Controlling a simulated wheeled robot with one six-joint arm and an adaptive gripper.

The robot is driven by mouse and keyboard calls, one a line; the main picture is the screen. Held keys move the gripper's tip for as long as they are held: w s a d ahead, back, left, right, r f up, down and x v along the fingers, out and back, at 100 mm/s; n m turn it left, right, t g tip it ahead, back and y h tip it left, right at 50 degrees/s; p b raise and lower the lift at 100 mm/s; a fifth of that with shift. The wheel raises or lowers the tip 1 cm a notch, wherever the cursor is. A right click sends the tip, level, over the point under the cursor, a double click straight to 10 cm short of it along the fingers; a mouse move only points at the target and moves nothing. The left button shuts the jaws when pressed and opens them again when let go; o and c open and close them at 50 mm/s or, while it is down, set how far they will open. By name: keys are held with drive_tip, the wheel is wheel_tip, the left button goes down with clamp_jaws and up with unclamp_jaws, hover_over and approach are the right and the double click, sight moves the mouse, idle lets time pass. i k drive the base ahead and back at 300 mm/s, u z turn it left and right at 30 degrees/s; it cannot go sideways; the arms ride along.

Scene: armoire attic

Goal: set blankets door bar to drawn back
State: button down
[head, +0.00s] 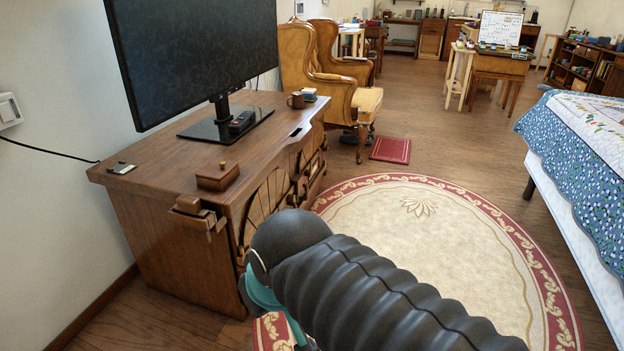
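The wooden cabinet (165,245) stands at the left, with arched slatted panels (268,198) on its front. A wooden block-like fitting (198,212) juts from its near front corner, just below the top. I cannot tell whether this fitting is the blankets door bar, and no label is readable. My black ribbed arm reaches in from the lower right and ends near the cabinet front. It hides the lower part of the front. My gripper's fingers are not visible; only a teal and dark wrist part shows beside the panels.
A monitor (195,55), a small wooden box (217,177) and a mug (296,100) stand on the cabinet top. A leather armchair (330,95) is behind it. A round rug (430,230) covers open floor. A bed (580,160) bounds the right.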

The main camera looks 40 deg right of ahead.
sight(306, 172)
drive_tip(key=u, duration=0.2)
drive_tip(key=i, duration=0.6)
drive_tip(key=z, duration=0.55)
drive_tip(key=i, duration=0.7)
drive_tip(key=z, duration=0.7)
